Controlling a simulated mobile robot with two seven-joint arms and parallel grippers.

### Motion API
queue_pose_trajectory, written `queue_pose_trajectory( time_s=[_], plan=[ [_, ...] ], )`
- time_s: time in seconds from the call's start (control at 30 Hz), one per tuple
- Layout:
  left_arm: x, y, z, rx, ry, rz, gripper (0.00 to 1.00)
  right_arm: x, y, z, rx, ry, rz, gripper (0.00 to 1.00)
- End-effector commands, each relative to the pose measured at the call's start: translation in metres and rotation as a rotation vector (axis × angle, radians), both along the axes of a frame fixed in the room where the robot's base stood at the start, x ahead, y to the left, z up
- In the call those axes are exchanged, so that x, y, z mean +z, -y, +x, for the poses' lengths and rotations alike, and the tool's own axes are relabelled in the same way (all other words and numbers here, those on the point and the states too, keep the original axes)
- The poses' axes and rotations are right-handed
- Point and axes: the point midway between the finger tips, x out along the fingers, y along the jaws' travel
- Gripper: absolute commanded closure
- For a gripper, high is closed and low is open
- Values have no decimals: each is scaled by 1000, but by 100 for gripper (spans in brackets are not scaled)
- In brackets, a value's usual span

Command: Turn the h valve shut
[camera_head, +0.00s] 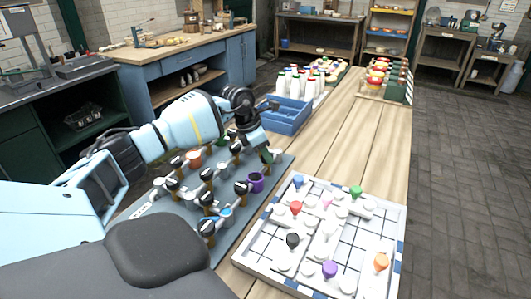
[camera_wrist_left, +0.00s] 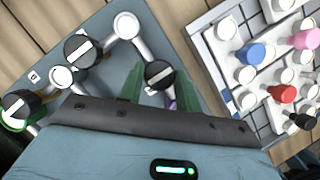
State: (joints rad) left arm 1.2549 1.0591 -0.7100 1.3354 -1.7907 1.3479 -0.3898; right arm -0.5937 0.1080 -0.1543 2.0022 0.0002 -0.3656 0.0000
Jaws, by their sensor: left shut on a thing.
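A grey-blue valve board (camera_head: 150,232) lies on the wooden bench, bearing several black round valve knobs with white bars on white pipes. My left gripper (camera_head: 268,156) reaches over the board's far right part. In the left wrist view its green fingers (camera_wrist_left: 160,92) stand on either side of one black knob (camera_wrist_left: 160,74) with a tilted white bar, and are shut on it. A purple cup (camera_head: 256,182) is just below the gripper. Two other knobs (camera_wrist_left: 83,50) (camera_wrist_left: 21,104) show at the left, clear of the fingers. I cannot read which letter marks the held valve. My right gripper is not in view.
A white gridded board (camera_head: 267,259) with coloured knobs stands close to the right of the valve board. A blue crate (camera_head: 288,122) and a rack of bottles (camera_head: 300,82) are behind. The bench top (camera_head: 345,130) is bare along the middle right.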

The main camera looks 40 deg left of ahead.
Motion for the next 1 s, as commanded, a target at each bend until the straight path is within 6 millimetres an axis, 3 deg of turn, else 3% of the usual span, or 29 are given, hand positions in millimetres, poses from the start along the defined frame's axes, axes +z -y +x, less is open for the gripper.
queue_pose_trajectory(
  time_s=[0.3, 0.33, 0.5, 0.8, 1.0],
  plan=[
    [-1, 0, -1, -4, -3, 1, 89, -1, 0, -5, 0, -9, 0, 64],
    [-1, 0, -1, -4, -3, 1, 65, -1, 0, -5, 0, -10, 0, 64],
    [-1, 0, 0, -3, -2, 0, 44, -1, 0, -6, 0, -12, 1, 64],
    [2, 0, -1, -1, -1, 1, 44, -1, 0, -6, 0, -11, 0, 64],
    [23, -5, -8, -1, 3, 1, 44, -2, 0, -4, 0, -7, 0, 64]
  ],
)
